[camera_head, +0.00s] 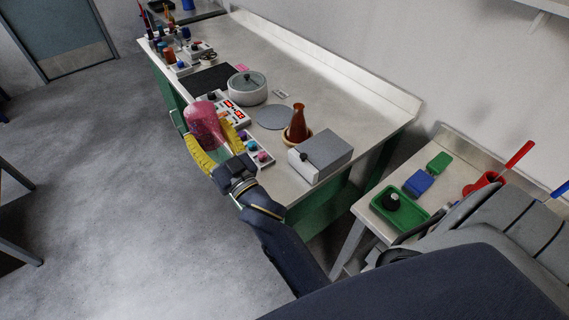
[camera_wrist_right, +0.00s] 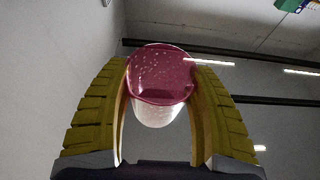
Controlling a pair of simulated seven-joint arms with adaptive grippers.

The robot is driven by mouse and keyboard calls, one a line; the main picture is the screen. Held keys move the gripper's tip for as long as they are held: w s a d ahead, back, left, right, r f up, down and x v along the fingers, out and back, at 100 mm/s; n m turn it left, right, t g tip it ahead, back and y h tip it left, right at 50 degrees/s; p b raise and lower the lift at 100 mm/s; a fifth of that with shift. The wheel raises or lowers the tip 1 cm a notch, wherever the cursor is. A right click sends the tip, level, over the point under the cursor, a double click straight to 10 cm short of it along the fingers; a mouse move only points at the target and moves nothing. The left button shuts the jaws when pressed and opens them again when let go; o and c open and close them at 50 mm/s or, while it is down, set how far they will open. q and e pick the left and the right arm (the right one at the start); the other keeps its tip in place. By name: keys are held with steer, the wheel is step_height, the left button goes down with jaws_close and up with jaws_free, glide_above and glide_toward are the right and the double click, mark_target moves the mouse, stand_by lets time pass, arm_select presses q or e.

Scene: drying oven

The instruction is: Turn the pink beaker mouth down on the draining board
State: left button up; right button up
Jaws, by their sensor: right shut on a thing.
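The pink beaker (camera_head: 203,122) is between the yellow fingers of my right gripper (camera_head: 207,138), which is shut on it. It is held up at the near left edge of the bench and looks tilted. In the right wrist view the beaker (camera_wrist_right: 160,78) sits between both curved fingers of the gripper (camera_wrist_right: 160,95), with a pink rounded part above and a paler clear part below. I cannot tell for sure which way its mouth faces. A black flat mat (camera_head: 206,79), possibly the draining board, lies on the bench behind it. My left gripper is not in view.
A white lidded pot (camera_head: 247,88), a grey disc (camera_head: 271,118), a brown flask (camera_head: 298,124) and a grey box (camera_head: 321,156) stand on the bench. Small bottles (camera_head: 184,45) crowd its far end. A side table carries a green tray (camera_head: 412,222). The back bench strip is clear.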

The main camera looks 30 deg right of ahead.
steer(key=d+f+m+g+h, duration=0.1)
steer(key=d+f+m+h, duration=0.2)
steer(key=d+f+h, duration=0.3)
steer(key=m+g+h, duration=0.6)
steer(key=h, duration=0.3)
glide_above(291, 184)
steer(key=shift+w+f, duration=0.15)
steer(key=shift+f, duration=3.5)
steer(key=shift+a, duration=0.1)
steer(key=shift+f, duration=2.55)
steer(key=shift+f, duration=0.25)
steer(key=o, duration=1.3)
